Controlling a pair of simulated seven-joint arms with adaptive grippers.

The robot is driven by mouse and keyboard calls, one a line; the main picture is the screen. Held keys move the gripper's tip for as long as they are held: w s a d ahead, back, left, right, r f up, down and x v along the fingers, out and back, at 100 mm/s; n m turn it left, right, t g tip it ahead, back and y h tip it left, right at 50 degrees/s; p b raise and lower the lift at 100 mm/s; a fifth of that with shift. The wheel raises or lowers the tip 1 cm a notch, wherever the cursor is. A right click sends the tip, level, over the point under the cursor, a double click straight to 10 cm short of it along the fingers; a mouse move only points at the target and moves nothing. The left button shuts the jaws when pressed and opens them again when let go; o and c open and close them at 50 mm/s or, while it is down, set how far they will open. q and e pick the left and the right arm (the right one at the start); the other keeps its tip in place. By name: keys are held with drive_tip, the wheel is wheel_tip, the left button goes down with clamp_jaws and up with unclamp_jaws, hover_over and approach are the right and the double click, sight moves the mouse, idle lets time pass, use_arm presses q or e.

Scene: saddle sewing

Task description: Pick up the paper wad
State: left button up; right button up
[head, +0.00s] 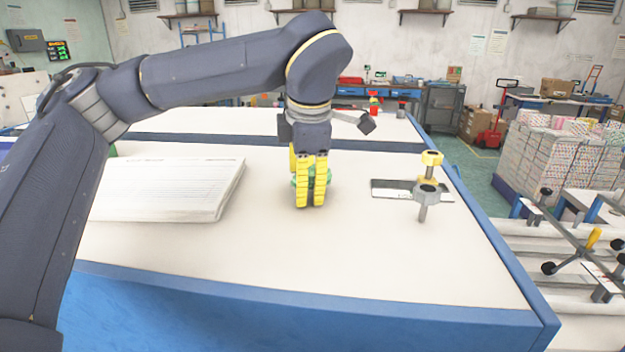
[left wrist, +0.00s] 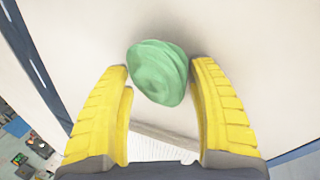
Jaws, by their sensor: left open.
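The paper wad (left wrist: 159,72) is a crumpled green lump on the white tabletop. In the left wrist view it lies just beyond and between the two yellow fingertips. My left gripper (left wrist: 158,76) is open, with a finger to each side of it and a visible gap on the left side. In the head view my left gripper (head: 310,200) points straight down at the table. The paper wad (head: 328,178) shows there only in part, behind the yellow fingers. My right gripper is not in view.
A stack of white ruled paper (head: 170,188) lies left of the gripper. A clamp with a yellow knob (head: 431,159) stands to the right, by a dark flat plate (head: 390,184). The front of the white tabletop (head: 300,255) is clear up to its blue edge.

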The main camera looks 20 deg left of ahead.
use_arm(q)
drive_tip(key=c, duration=0.7)
